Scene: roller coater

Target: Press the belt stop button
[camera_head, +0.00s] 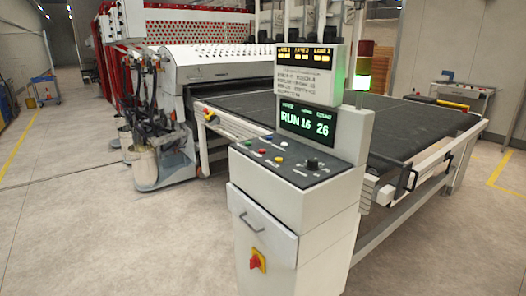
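A white control console (275,222) stands in the middle foreground. A black knob (312,163) sits on the right of the panel. The button labels are too small to read, so I cannot tell which one is the belt stop. A display (308,122) above the panel reads RUN with 16 and 26. Neither of my grippers is in view.
A wide dark conveyor belt (420,125) runs behind the console, with a white rail at its right end. A red and yellow switch (257,260) is on the console's front. A coating machine (215,65) and a bucket (145,165) stand left. The floor at front left is clear.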

